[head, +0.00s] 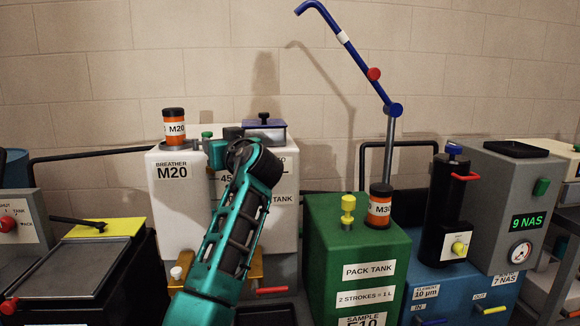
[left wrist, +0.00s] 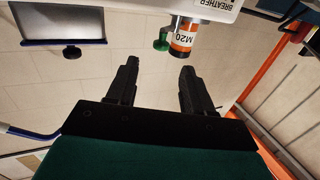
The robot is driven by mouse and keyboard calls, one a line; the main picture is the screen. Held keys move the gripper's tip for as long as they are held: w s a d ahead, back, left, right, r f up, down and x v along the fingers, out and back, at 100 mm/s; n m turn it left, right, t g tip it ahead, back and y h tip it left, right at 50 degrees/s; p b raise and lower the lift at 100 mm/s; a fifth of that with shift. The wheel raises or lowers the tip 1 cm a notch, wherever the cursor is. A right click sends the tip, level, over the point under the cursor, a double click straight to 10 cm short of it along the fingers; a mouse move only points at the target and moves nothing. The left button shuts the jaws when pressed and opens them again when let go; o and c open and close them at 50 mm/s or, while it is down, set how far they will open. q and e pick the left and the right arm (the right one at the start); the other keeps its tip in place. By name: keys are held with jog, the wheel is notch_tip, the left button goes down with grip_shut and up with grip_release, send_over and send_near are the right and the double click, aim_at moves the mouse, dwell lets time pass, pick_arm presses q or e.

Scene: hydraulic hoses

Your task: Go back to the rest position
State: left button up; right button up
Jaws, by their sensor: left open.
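My left gripper (left wrist: 156,66) is open in the left wrist view, with its two black fingers apart and nothing between them. Beyond the fingertips are the orange and black M20 breather (left wrist: 183,38) and a green cap (left wrist: 161,40), apart from the fingers. In the head view my teal left arm rises from the bottom middle and bends in front of the white tank (head: 175,205); its fingers cannot be made out there. The M20 breather (head: 174,128) stands upright on the tank's left top. My right gripper is in neither view.
The green pack tank (head: 325,230) with a yellow knob and M30 breather (head: 380,206) stands right of my arm. A blue hand-pump lever (head: 345,45) rises behind it. A grey 9 NAS unit (head: 500,190) is far right; a black tray (head: 75,265) is left.

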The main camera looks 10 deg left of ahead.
pick_arm(q)
jog(key=s+d+f+m+h+p, duration=0.1)
jog(key=s+f+m+h, duration=0.2)
jog(key=f, duration=0.7)
jog(key=s+f+m+g+h+p, duration=0.15)
jog(key=s+f, duration=0.35)
jog(key=f, duration=0.6)
jog(key=s+d+f+m+h+p, duration=0.1)
jog(key=s+f+m+h, duration=0.25)
jog(key=f, duration=0.65)
jog(key=s+d+f+h+p, duration=0.1)
jog(key=s+f, duration=0.2)
jog(key=s, duration=0.5)
jog(key=s+d+f+m+g+h, duration=0.1)
jog(key=s+f+h, duration=0.1)
jog(key=s, duration=0.7)
jog(key=s+d+f+m+g+h+p, duration=0.1)
jog(key=s+f+h, duration=0.1)
jog(key=s+f, duration=0.3)
jog(key=s, duration=0.4)
jog(key=shift+s+d+p, duration=0.25)
jog(key=shift+p, duration=0.1)
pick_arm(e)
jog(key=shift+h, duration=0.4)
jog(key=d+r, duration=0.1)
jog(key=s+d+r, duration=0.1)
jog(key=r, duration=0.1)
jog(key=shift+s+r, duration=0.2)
pick_arm(q)
jog(key=shift+f, duration=0.1)
